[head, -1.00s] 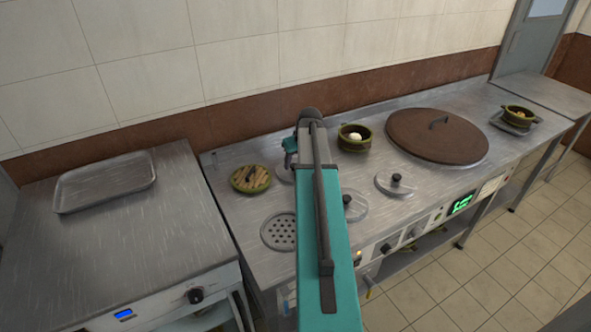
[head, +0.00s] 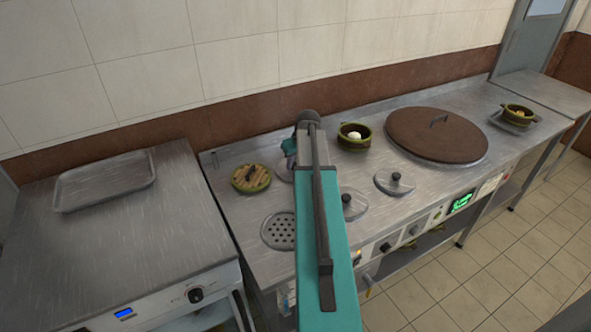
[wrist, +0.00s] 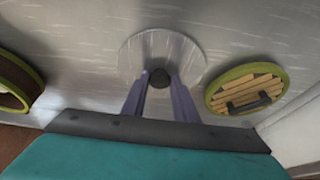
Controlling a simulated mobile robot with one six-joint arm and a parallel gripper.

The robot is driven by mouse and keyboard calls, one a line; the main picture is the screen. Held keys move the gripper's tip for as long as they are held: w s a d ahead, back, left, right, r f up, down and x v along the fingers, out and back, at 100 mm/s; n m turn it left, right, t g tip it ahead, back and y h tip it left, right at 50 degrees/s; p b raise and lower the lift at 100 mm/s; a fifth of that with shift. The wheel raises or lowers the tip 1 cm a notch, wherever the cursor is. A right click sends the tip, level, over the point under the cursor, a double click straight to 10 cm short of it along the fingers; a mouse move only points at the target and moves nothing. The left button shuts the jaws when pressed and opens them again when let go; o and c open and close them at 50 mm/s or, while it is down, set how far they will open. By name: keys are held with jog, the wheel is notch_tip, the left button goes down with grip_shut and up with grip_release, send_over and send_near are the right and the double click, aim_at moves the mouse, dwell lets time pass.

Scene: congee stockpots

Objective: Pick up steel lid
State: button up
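The steel lid (wrist: 135,52) is a round, pale metallic disc with a dark knob (wrist: 159,78), at the top middle of the wrist view. My gripper (wrist: 160,82) has its two purple-grey fingers close on either side of the knob, with no clear gap to it. The fingers look shut on the knob. The lid looks level and at about the counter surface; any small lift cannot be told. In the head view only an edge of this lid (head: 281,174) shows, as my arm hides the rest and my fingertips.
A slatted green pot (head: 251,178) stands close by; it also shows right of the lid in the wrist view (wrist: 245,90). A green bowl (head: 353,137) is on the other side. Two more lids (head: 353,204) (head: 395,184) and a large brown-covered pot (head: 437,135) share the counter.

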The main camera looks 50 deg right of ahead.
aim_at(295, 165)
jog(key=shift+c, duration=1)
jog(key=shift+r, duration=0.1)
jog(key=shift+r, duration=0.75)
jog(key=shift+r+b, duration=0.35)
jog(key=shift+r, duration=0.5)
jog(key=s+d+r+b, duration=0.1)
jog(key=s+d, duration=0.2)
jog(key=s, duration=0.4)
jog(key=s+d+b, duration=0.1)
jog(key=s+d, duration=0.3)
jog(key=s, duration=0.3)
jog(key=shift+s+r, duration=0.2)
jog(key=shift+r, duration=0.15)
